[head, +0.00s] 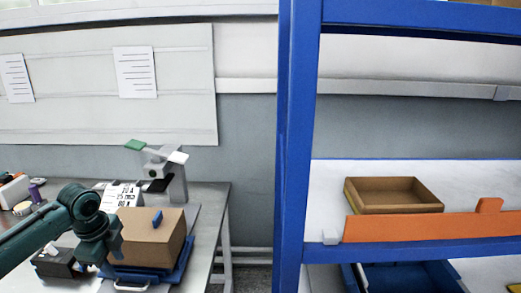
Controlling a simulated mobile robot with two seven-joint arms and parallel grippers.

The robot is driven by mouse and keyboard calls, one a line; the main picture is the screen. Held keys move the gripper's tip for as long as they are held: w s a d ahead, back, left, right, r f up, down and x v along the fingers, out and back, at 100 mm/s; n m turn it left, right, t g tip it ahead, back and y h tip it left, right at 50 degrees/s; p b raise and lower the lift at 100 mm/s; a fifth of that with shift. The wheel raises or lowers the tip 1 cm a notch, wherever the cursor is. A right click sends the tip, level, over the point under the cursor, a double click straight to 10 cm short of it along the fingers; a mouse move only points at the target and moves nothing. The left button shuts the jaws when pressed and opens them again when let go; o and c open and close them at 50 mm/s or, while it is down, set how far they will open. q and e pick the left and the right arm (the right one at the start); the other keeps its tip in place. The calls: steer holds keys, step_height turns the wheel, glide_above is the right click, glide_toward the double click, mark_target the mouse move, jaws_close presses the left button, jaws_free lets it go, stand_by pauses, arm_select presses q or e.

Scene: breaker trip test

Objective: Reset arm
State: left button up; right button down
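My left arm, dark green, comes in from the left over the workbench. Its gripper (108,264) points down at the left side of a brown box (146,243). The fingers are small and dark here, and I cannot tell whether they are open or shut or whether they touch the box. The box has a small blue piece (157,218) on top and sits on a blue base (172,272) with a pale handle (132,287) in front. My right gripper is not in view.
A grey stand with a green tab (135,145) rises behind the box, beside a printed card (122,196). A black box (58,263) lies left of my gripper. A blue rack post (295,130) stands right; its shelf holds a brown tray (395,208) behind an orange bar (430,226).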

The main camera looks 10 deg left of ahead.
arm_select(q)
steer(key=s+d+f+n, duration=0.1)
steer(key=s+d+f, duration=0.25)
steer(key=d, duration=0.25)
steer(key=s+d+f+n+h, duration=0.1)
steer(key=s+d+f, duration=0.25)
steer(key=d, duration=0.25)
steer(key=s+d+f+n, duration=0.1)
steer(key=s+d+f, duration=0.1)
steer(key=d+f, duration=0.3)
steer(key=s+d+r+n+t, duration=0.1)
steer(key=s+d+n, duration=0.1)
steer(key=s+n, duration=0.5)
steer(key=s+d+n+t, duration=0.15)
steer(key=s+n, duration=0.25)
steer(key=s, duration=0.5)
steer(key=w+d+f+t+h, duration=0.2)
steer(key=w+d+f+t, duration=0.4)
steer(key=f, duration=0.1)
